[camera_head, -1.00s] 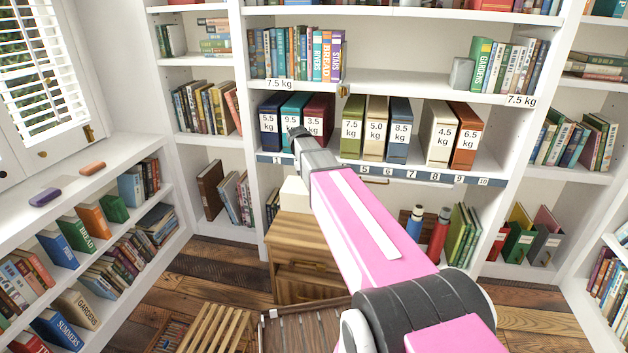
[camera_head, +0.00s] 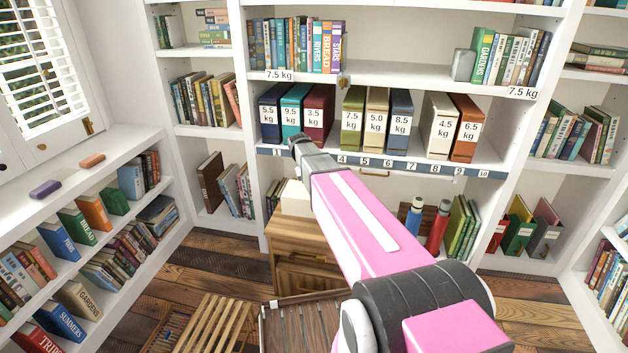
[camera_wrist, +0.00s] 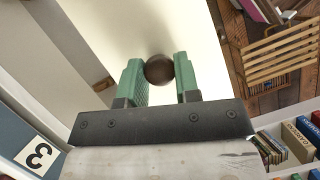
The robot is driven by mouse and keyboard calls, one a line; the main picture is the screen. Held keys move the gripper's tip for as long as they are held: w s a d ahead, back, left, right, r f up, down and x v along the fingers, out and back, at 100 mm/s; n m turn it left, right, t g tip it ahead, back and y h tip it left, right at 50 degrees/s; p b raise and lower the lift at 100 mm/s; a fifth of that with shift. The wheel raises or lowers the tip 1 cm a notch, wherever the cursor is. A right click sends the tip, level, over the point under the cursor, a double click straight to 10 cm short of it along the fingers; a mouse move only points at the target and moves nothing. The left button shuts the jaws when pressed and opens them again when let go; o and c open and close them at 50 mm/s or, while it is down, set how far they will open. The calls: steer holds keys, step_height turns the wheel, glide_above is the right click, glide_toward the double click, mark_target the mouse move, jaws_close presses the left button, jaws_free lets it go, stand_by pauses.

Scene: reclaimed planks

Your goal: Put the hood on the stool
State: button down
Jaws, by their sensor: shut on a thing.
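The hood (camera_wrist: 200,35) is a cream, smooth-topped cover with a round dark brown knob (camera_wrist: 158,70). It fills the upper middle of the wrist view. My gripper (camera_wrist: 160,82), with green fingers, is shut on the knob. In the head view the hood (camera_head: 294,198) is a small pale block at the wooden cabinet's top, partly covered by my arm; I cannot tell whether it rests there or hangs. The fingers are hidden there. The stool (camera_head: 212,325), with a slatted wooden top, stands at the lower left of the head view and at the right of the wrist view (camera_wrist: 282,52).
A wooden cabinet (camera_head: 300,235) stands before the bookcase. A slatted tray-like piece (camera_head: 300,325) is right of the stool. A numbered shelf strip (camera_head: 400,164) with weight-labelled binders runs close behind my arm. A low bookcase (camera_head: 110,205) lines the left. Plank floor shows between.

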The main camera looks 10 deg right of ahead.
step_height(320, 180, down, 8)
steer(key=shift+r, duration=0.25)
stand_by(0.5)
stand_by(0.4)
steer(key=c, duration=0.8)
jaws_free()
steer(key=shift+o, duration=0.2)
